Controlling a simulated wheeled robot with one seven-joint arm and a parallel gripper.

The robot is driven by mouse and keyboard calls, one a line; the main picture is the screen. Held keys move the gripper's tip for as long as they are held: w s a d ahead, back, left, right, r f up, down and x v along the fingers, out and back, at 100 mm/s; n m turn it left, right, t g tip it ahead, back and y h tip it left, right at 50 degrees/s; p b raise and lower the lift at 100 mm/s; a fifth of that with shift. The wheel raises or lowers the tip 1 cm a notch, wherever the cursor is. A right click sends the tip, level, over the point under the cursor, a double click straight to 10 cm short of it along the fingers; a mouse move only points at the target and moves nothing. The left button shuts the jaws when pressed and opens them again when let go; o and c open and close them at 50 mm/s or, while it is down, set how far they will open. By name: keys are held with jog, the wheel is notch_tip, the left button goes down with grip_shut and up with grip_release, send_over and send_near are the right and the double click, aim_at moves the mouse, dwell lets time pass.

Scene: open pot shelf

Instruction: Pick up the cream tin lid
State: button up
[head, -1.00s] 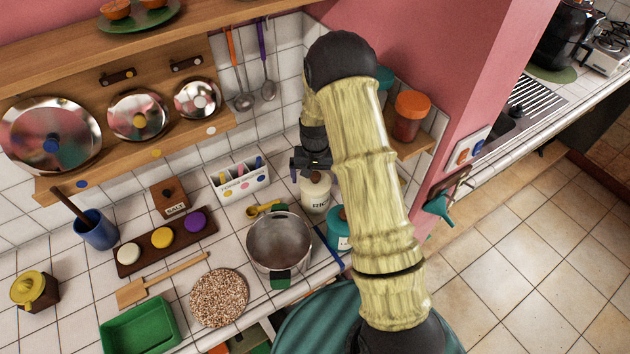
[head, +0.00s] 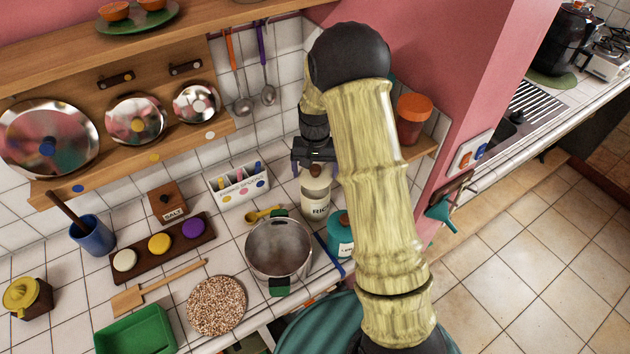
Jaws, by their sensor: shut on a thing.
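The cream rice tin (head: 316,205) stands on the tiled counter beside the metal pot, its label facing me. The cream lid (head: 317,182) with its dark knob shows above the tin's body. My gripper (head: 316,168) points down over the tin and is shut on the lid by its knob. The fingertips are small and dark here, so the exact grip is hard to see. The lid appears raised a little over the tin, though any gap is too small to see clearly.
The metal pot (head: 279,250) stands just left and in front of the tin. A teal tin (head: 341,238) stands close at right, partly behind my arm. A white spice box (head: 239,188) and yellow scoop (head: 264,214) are at left. A shelf with an orange-lidded jar (head: 414,118) is at right.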

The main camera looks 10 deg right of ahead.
aim_at(315, 168)
notch_tip(315, 168, up, 5)
jog(key=shift+b, duration=0.55)
jog(key=shift+f, duration=0.1)
